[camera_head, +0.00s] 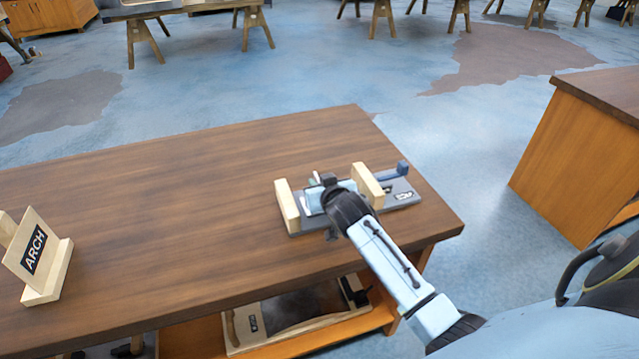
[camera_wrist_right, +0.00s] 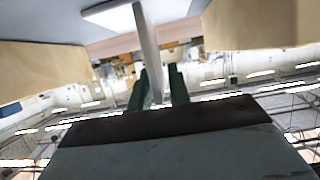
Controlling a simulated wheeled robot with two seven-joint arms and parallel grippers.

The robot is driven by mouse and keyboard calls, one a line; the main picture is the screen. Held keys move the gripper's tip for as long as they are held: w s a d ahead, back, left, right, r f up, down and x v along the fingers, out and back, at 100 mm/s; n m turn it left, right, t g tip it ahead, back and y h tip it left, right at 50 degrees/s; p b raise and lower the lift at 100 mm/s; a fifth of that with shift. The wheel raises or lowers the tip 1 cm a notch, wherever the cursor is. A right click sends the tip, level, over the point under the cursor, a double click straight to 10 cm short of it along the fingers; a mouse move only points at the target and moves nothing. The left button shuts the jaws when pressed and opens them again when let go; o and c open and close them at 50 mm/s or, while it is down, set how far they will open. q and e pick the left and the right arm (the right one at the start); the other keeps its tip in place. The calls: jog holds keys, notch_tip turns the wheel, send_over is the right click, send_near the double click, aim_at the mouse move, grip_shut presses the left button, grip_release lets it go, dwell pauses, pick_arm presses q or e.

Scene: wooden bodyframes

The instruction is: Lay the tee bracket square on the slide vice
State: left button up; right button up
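The slide vice (camera_head: 403,199) lies near the right end of the wooden table, with a grey base, two pale wooden jaws and a blue handle at its right. My right gripper (camera_wrist_right: 160,88) is over the vice, between its jaws. Its green fingers stand either side of the upright pale web of the tee bracket (camera_wrist_right: 147,45) and appear shut on it. In the right wrist view a wooden jaw shows on each side, apart from the web. In the head view my wrist hides most of the bracket, so I cannot tell whether it rests on the vice. My left gripper is out of view.
A wooden stand labelled ARCH (camera_head: 37,252) is at the table's left. The table top (camera_head: 180,200) between it and the vice is clear. A tray (camera_head: 290,318) sits on the shelf below. Another bench (camera_head: 575,150) stands to the right across a floor gap.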

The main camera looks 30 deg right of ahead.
jog(key=shift+o, duration=0.8)
jog(key=shift+r, duration=0.1)
jog(key=shift+r, duration=0.15)
jog(key=p+v, duration=0.2)
jog(key=v, duration=1)
jog(key=shift+s, duration=0.15)
